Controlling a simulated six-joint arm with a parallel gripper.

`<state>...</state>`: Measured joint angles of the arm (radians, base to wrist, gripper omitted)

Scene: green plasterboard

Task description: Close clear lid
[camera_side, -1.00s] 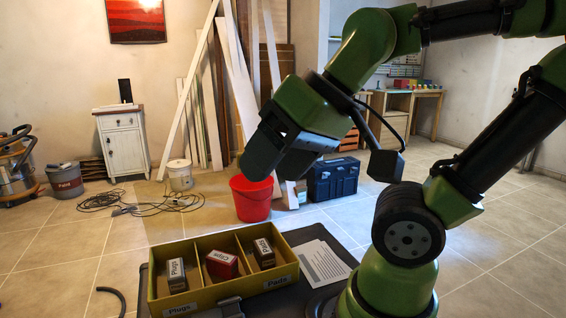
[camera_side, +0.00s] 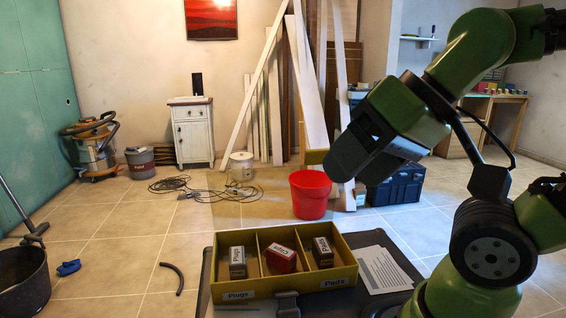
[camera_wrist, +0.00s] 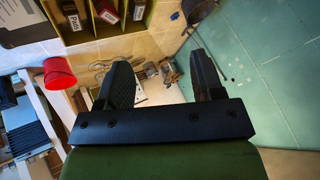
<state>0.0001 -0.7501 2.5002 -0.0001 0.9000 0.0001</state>
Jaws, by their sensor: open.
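A yellow open-topped box (camera_side: 241,293) stands on a dark tabletop in the side view, with three compartments and a latch (camera_side: 287,303) at its front. Left to right they hold a Plugs carton (camera_side: 237,263), a red carton (camera_side: 281,259) and a brown carton (camera_side: 322,252). The box also shows at the top of the wrist view (camera_wrist: 107,31). I cannot make out a clear lid in either view. My gripper (camera_side: 345,165) is above and to the right of the box, apart from it. In the wrist view its fingers (camera_wrist: 163,78) are spread and empty.
A white sheet (camera_side: 385,271) lies right of the box on the dark tabletop (camera_side: 206,283). A red bucket (camera_side: 310,196) and a blue toolbox (camera_side: 397,186) stand on the floor behind. Cables (camera_side: 185,186) lie on the tiles. The air above the box looks free.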

